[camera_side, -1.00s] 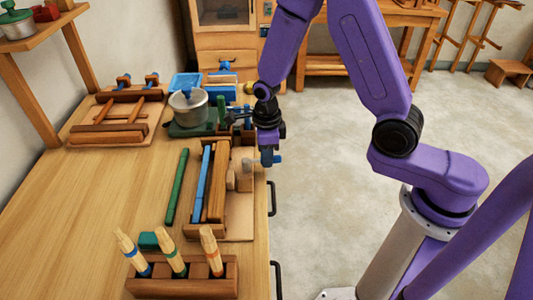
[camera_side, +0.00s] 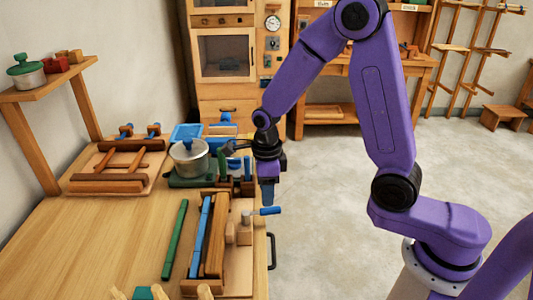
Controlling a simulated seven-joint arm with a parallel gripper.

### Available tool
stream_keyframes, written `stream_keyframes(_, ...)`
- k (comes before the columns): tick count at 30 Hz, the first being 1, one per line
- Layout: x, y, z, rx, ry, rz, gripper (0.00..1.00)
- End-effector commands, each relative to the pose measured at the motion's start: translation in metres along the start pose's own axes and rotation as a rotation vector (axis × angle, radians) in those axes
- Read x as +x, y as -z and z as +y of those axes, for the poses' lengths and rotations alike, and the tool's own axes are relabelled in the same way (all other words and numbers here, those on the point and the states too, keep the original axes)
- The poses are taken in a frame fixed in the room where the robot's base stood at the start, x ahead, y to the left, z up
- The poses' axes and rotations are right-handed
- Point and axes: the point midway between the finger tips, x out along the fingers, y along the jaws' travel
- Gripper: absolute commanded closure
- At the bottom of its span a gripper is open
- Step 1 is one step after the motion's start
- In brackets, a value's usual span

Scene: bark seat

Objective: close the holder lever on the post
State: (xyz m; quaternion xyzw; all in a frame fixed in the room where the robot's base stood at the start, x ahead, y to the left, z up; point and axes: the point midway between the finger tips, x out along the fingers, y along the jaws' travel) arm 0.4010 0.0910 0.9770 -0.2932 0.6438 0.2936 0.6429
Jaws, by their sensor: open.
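A lever with a blue handle (camera_side: 269,211) sticks out to the right from a small post (camera_side: 245,222) at the bench's right edge. A grey pivot joins the handle to the post. The post stands on a light wooden base (camera_side: 240,275) beside wooden bars. My gripper (camera_side: 267,203) points down, with its blue fingertips just above or at the blue handle. It is open, with nothing seen between its fingers. I cannot tell whether it touches the handle.
A green bar (camera_side: 175,240) and a blue bar (camera_side: 200,237) lie left of the post. A metal pot (camera_side: 189,158) and upright green and blue pegs stand behind.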

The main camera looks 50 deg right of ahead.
Motion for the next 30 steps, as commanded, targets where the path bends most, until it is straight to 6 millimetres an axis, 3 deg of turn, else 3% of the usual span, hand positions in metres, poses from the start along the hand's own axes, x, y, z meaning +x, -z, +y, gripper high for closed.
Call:
stream_keyframes(9,-0.064,-0.001,-0.001,0.001,0.005,-0.006,0.52)
stream_keyframes(15,-0.096,-0.001,-0.001,0.002,0.002,-0.004,0.52)
stream_keyframes(21,-0.110,0.000,0.000,0.002,0.000,-0.001,0.52)
stream_keyframes(30,-0.112,0.000,0.000,0.002,0.000,0.000,0.52)
